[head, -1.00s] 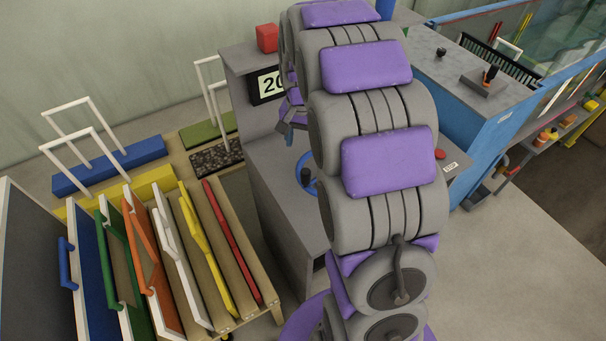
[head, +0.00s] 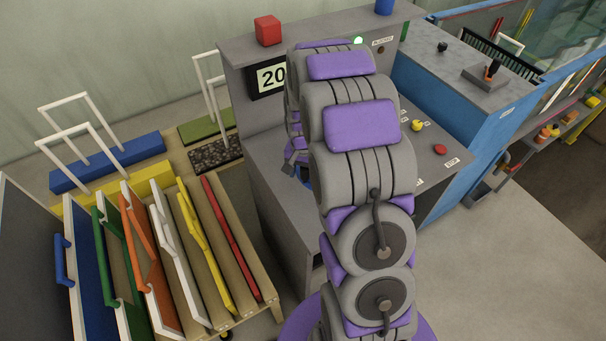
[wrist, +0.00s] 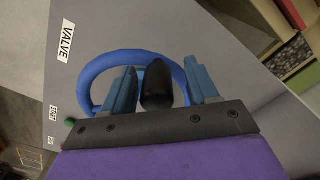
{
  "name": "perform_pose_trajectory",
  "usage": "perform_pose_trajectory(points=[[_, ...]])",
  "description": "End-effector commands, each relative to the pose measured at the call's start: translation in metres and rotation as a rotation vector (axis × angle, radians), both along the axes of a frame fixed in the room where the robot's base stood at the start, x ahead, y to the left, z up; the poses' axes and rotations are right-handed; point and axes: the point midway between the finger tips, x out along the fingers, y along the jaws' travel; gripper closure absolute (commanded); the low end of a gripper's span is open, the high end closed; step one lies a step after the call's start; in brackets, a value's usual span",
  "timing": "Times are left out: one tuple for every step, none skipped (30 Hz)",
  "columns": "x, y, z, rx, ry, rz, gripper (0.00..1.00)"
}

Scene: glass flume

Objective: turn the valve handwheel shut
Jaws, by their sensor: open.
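The blue valve handwheel (wrist: 103,66) lies on the grey console top, close under my gripper in the wrist view. A black knob (wrist: 157,86) stands up between the two fingers of my gripper (wrist: 160,66). The fingers are apart, with a gap on each side of the knob. In the head view, my gripper (head: 293,158) is over the wheel, which is mostly hidden by my arm. A "VALVE" label (wrist: 66,41) is on the panel left of the wheel.
The console carries a display reading 20 (head: 271,77), a red block (head: 268,30), a yellow knob (head: 417,126) and a red button (head: 440,149). A rack of coloured panels (head: 225,245) stands to the left. Open floor lies to the right.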

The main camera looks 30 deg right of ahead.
Motion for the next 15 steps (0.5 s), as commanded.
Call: perform_pose_trajectory(points=[[-0.0007,-0.0006,-0.0050,0.001,0.001,-0.001,0.41],[-0.0006,-0.0007,-0.0067,0.001,0.001,-0.001,0.41],[-0.0005,-0.0007,-0.0086,0.001,0.001,-0.001,0.41],[-0.0005,-0.0005,-0.0096,0.001,0.001,-0.001,0.41],[-0.0003,-0.0002,-0.0102,0.001,0.001,-0.001,0.41],[-0.0002,0.0003,-0.0107,-0.001,0.001,-0.001,0.41],[-0.0001,0.0005,-0.0109,-0.001,0.000,0.000,0.41],[-0.0001,0.0005,-0.0109,-0.001,0.000,0.000,0.41],[0.0000,0.0005,-0.0108,-0.001,-0.001,0.000,0.41],[0.0000,0.0008,-0.0107,-0.002,-0.001,0.000,0.41],[0.0002,0.0010,-0.0105,-0.002,-0.001,0.000,0.41],[0.0001,0.0015,-0.0104,-0.002,-0.001,0.000,0.41],[0.0002,0.0017,-0.0103,-0.003,-0.001,0.000,0.41],[0.0002,0.0019,-0.0103,-0.004,-0.001,0.000,0.44],[0.0002,0.0020,-0.0103,-0.004,-0.001,0.000,0.48]])
